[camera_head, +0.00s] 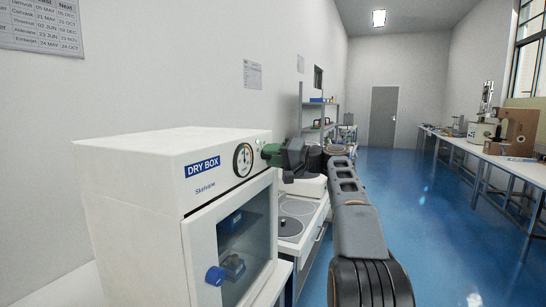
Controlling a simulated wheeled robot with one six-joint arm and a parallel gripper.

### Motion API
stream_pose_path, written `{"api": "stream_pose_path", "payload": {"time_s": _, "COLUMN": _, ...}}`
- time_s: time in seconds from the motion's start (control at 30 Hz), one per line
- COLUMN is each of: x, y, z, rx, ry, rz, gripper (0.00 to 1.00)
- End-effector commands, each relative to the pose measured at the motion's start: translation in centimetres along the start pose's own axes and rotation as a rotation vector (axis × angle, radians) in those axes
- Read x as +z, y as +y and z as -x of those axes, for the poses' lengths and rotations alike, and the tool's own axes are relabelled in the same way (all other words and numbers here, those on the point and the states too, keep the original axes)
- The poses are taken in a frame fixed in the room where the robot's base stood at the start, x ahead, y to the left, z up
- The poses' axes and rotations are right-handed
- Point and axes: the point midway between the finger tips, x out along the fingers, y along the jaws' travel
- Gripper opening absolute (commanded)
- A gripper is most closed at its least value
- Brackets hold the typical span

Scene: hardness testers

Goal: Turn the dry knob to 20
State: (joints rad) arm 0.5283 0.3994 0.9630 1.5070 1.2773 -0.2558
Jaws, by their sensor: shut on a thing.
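The white dry box (165,165) stands at the left, with a blue label and a round dial gauge (243,160) on its upper front panel. A green knob (271,153) projects from that panel just right of the gauge. My gripper (282,153) is shut on the green knob and comes in from the right. The jaws hide part of the knob, and I cannot read its setting or the gauge numbers.
A bench with round plates (294,208) is beyond the dry box. Shelves (318,115) stand farther back. A long workbench (500,158) with equipment runs along the right wall. The blue floor (440,230) between is clear.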

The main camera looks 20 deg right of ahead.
Motion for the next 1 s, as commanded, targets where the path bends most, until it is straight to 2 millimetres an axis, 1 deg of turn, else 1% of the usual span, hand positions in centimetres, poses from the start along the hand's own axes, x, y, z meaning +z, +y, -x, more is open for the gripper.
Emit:
{"api": "stream_pose_path", "payload": {"time_s": 0.13, "x": 0.0, "y": 0.0, "z": 0.0, "rx": 0.001, "ry": 0.000, "rz": 0.001, "gripper": 0.10}}
{"api": "stream_pose_path", "payload": {"time_s": 0.17, "x": 0.0, "y": 0.0, "z": 0.0, "rx": 0.001, "ry": 0.000, "rz": 0.001, "gripper": 0.35}}
{"api": "stream_pose_path", "payload": {"time_s": 0.4, "x": 0.0, "y": 0.0, "z": 0.0, "rx": 0.000, "ry": 0.000, "rz": 0.000, "gripper": 0.58}}
{"api": "stream_pose_path", "payload": {"time_s": 0.63, "x": 0.0, "y": 0.0, "z": 0.0, "rx": 0.000, "ry": 0.000, "rz": 0.000, "gripper": 0.59}}
{"api": "stream_pose_path", "payload": {"time_s": 0.73, "x": 0.0, "y": 0.0, "z": 0.5, "rx": 0.001, "ry": 0.002, "rz": 0.000, "gripper": 0.59}}
{"api": "stream_pose_path", "payload": {"time_s": 0.87, "x": 0.0, "y": 0.1, "z": 2.2, "rx": 0.001, "ry": 0.003, "rz": 0.000, "gripper": 0.59}}
{"api": "stream_pose_path", "payload": {"time_s": 1.0, "x": 0.0, "y": 0.1, "z": 5.0, "rx": 0.002, "ry": 0.004, "rz": 0.000, "gripper": 0.59}}
